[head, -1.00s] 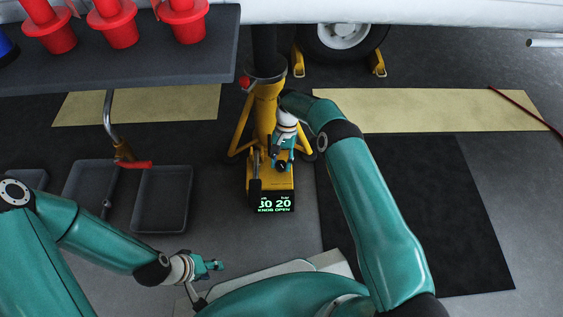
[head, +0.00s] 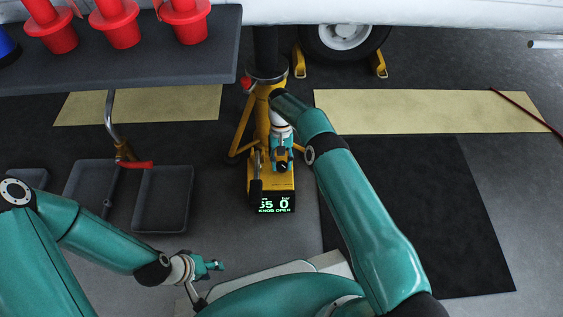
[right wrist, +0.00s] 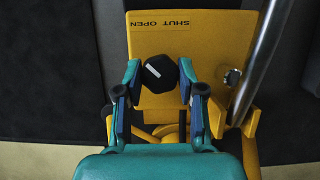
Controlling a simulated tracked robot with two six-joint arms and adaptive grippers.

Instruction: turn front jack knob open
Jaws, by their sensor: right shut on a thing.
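The yellow front jack (head: 263,112) stands under the aircraft. Its display (head: 275,203) shows digits like "55" and "0" above "KNOB OPEN". In the right wrist view the black knob (right wrist: 160,74), with a white line slanting across it, sits on the yellow plate (right wrist: 200,45) marked "SHUT OPEN". My right gripper (right wrist: 160,80) is shut on the knob, one finger on each side. In the head view my right gripper (head: 282,161) is over the jack's lower body and hides the knob. My left gripper (head: 217,266) is low at the left, away from the jack; its finger gap is too small to judge.
A grey shelf (head: 120,62) with red cone-shaped things (head: 120,25) overhangs the left. Grey trays (head: 162,200) lie on the floor below it. A wheel (head: 344,38) with yellow chocks is behind. A metal rod (right wrist: 258,60) rises beside the knob.

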